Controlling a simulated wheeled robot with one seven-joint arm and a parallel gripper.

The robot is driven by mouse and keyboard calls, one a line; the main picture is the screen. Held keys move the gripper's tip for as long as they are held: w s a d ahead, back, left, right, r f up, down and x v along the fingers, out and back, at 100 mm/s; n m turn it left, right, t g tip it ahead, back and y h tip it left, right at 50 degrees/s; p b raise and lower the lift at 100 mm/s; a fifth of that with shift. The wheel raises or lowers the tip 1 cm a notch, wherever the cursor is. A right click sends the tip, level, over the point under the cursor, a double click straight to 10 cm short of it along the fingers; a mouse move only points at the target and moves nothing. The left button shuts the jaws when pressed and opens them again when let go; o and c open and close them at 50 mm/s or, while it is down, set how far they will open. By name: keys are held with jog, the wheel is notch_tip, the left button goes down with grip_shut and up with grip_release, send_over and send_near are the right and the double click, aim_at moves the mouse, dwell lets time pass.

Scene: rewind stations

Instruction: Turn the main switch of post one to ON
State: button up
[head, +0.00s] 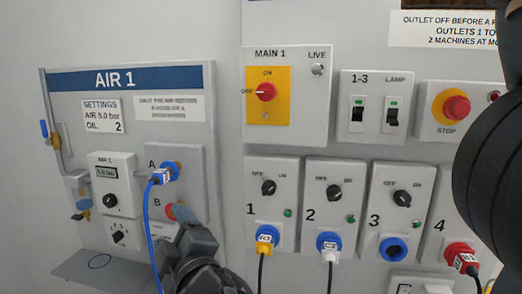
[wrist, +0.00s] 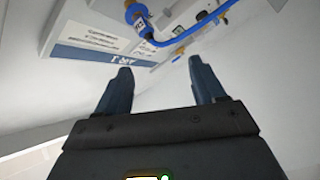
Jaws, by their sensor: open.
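The main switch (head: 266,92) is a red rotary knob on a yellow plate in the box labelled MAIN 1, in the upper middle of the head view. Its pale mark lies level, toward the OFF label at its left; ON is printed above it. My gripper (head: 190,238) is low and left of the switch in the head view, in front of the AIR 1 panel's lower right corner. In the wrist view my gripper (wrist: 160,65) is open, with nothing between its fingers. The switch does not show in the wrist view.
The AIR 1 panel (head: 80,150) is at the left, with a blue hose (head: 148,215) hanging near my gripper. Outlets with small knobs and plugged cables run below the switch. A red STOP button (head: 457,107) is at the right. My dark arm covers the right edge.

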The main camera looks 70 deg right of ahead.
jog(key=d+r+m+g+h+p, duration=0.1)
jog(key=d+r+m+g+h, duration=0.45)
jog(key=r, duration=0.65)
jog(key=m+g+y+p, duration=0.3)
jog(key=m+g, duration=0.7)
jog(key=g, duration=0.2)
send_near(264, 91)
jog(key=d, duration=0.1)
jog(key=shift+t, duration=0.25)
jog(key=shift+s+p+x, duration=0.2)
jog(key=shift+p+x, duration=0.3)
jog(key=shift+x, duration=3.6)
jog(key=shift+f, duration=0.1)
jog(key=shift+c, duration=0.2)
jog(key=c, duration=1)
jog(key=shift+m, duration=0.25)
